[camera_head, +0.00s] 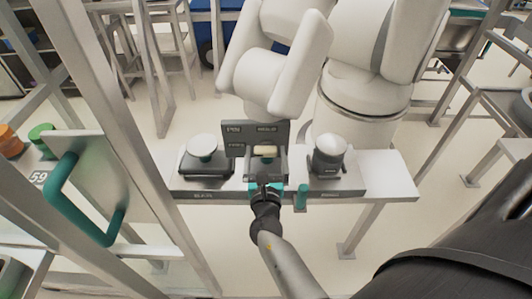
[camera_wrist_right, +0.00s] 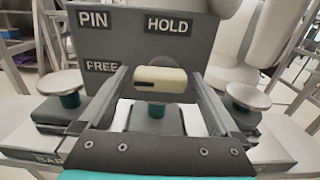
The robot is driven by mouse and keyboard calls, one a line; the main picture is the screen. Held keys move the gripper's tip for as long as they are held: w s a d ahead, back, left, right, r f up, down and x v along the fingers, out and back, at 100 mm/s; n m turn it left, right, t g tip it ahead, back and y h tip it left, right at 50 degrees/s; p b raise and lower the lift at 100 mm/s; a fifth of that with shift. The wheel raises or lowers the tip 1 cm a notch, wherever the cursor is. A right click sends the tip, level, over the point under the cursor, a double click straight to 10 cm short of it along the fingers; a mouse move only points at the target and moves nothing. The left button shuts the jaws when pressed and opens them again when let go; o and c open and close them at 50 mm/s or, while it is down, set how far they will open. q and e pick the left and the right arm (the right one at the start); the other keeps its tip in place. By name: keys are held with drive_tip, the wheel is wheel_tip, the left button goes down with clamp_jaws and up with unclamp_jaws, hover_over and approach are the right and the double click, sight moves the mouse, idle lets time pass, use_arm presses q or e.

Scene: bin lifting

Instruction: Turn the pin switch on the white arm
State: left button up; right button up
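The pin switch (camera_head: 265,150) has a cream bar-shaped handle, lying crosswise in front of a dark grey panel (camera_head: 240,132) on a white bench. The panel, also in the right wrist view (camera_wrist_right: 140,40), reads PIN, HOLD and FREE. My right gripper (camera_head: 266,166) is in front of the panel. Its fingers (camera_wrist_right: 159,76) stand open on either side of the handle, with a visible gap at each side. The white arm (camera_head: 365,105) rises behind the bench. My left gripper is not in view.
Pale round knobs on dark bases flank the switch, one at left (camera_head: 203,145) and one at right (camera_head: 329,143). A small teal cylinder (camera_head: 301,196) is at the bench's front edge. A metal frame and a panel with a teal handle (camera_head: 62,205) stand at left.

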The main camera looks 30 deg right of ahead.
drive_tip(key=c, duration=1.1)
drive_tip(key=shift+c, duration=0.2)
drive_tip(key=shift+m, duration=0.3)
drive_tip(key=m+b, duration=0.2)
drive_tip(key=m, duration=0.1)
drive_tip(key=shift+m+b, duration=0.3)
drive_tip(key=shift+b, duration=0.05)
drive_tip(key=m+b, duration=0.3)
drive_tip(key=m, duration=0.1)
drive_tip(key=shift+m, duration=0.3)
drive_tip(key=m+b, duration=0.4)
drive_tip(key=m, duration=0.1)
drive_tip(key=shift+d+r, duration=0.15)
drive_tip(key=shift+r+m+b, duration=0.15)
drive_tip(key=shift+m+b, duration=0.9)
drive_tip(key=shift+m, duration=0.95)
